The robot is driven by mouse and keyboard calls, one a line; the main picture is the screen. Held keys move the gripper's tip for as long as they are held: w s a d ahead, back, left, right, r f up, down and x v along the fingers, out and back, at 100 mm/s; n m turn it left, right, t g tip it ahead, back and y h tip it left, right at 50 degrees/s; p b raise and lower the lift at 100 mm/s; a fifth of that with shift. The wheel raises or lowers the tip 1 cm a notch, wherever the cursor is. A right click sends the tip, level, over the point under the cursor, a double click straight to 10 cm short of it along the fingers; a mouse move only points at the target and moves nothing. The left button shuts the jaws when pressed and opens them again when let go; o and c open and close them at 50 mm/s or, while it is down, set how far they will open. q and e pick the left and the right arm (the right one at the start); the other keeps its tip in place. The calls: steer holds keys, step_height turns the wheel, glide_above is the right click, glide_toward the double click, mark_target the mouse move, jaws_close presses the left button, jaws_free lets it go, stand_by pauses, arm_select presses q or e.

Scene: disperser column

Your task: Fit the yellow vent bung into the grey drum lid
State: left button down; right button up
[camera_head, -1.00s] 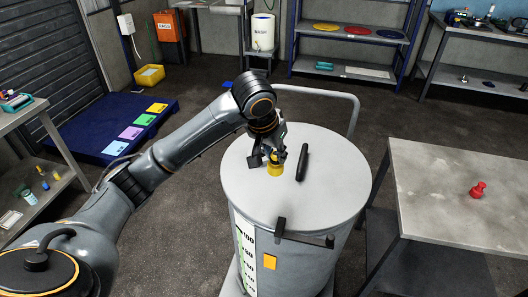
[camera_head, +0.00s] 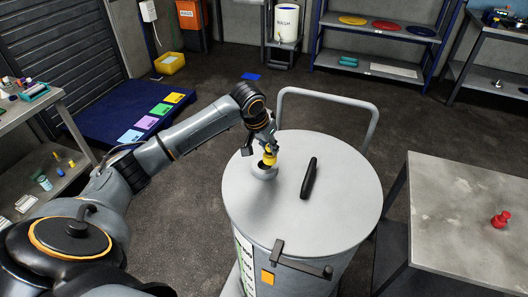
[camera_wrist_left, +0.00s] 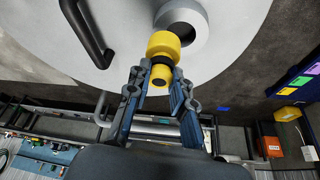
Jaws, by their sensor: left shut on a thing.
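The yellow vent bung (camera_head: 269,158) is in my left gripper (camera_head: 267,146), just above the round vent opening (camera_head: 264,172) in the grey drum lid (camera_head: 245,198). The opening's dark hole shows below the bung. In the left wrist view, the two fingers (camera_wrist_left: 161,76) are shut on the bung (camera_wrist_left: 163,46), with its wide end towards the opening (camera_wrist_left: 187,22). The bung overlaps part of the opening's rim there and looks offset from its centre. I cannot tell whether they touch. My right gripper is not in view.
A black bar handle (camera_head: 309,178) stands on the lid right of the opening. A grey table (camera_head: 455,205) with a red bung-like piece (camera_head: 500,219) is at the right. A trolley rail (camera_head: 330,93) rises behind the drum. A bench with small parts (camera_head: 40,190) is at the left.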

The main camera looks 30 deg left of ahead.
mark_target(264, 155)
arm_select(q)
steer(key=shift+w+a+f, duration=0.2)
steer(key=shift+a+f, duration=0.3)
steer(key=shift+f, duration=0.1)
steer(key=shift+w+a+f, duration=0.15)
steer(key=shift+a+f, duration=0.35)
steer(key=shift+f, duration=0.05)
steer(key=f, duration=0.2)
steer(key=f+p, duration=0.1)
steer(key=shift+a, duration=0.25)
steer(key=shift+f, duration=0.3)
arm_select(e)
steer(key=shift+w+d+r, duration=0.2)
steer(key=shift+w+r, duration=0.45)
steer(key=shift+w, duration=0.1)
arm_select(q)
steer(key=shift+f, duration=0.1)
steer(key=c, duration=1.3)
jaws_free()
steer(key=shift+c, duration=0.2)
steer(key=shift+o, duration=0.9)
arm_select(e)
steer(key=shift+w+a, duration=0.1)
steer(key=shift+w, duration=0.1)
